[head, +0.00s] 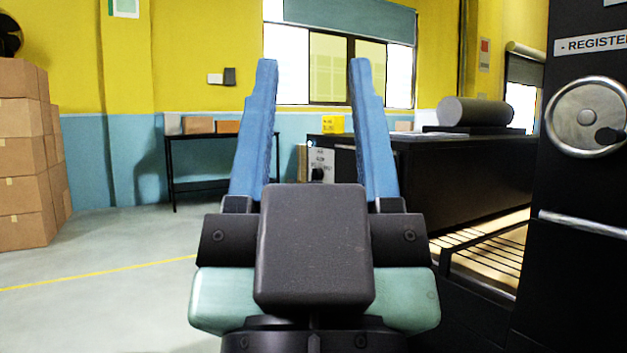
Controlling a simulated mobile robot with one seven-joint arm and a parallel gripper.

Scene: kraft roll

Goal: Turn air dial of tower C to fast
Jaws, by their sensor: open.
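My gripper (313,65) fills the middle of the head view. Its two blue fingers stand upright and wide apart, with nothing between them. The panel's lettering is too small to read surely, so I cannot tell the tower letter or the setting. The gripper body hides what lies below the panel.
A black cabinet with a metal handwheel (587,117) marked "REGISTER" stands close on the right. A slatted rack (485,250) and rail are beside it. Stacked cartons (25,150) stand at the left, and a black table (215,143) by the wall. The left floor is clear.

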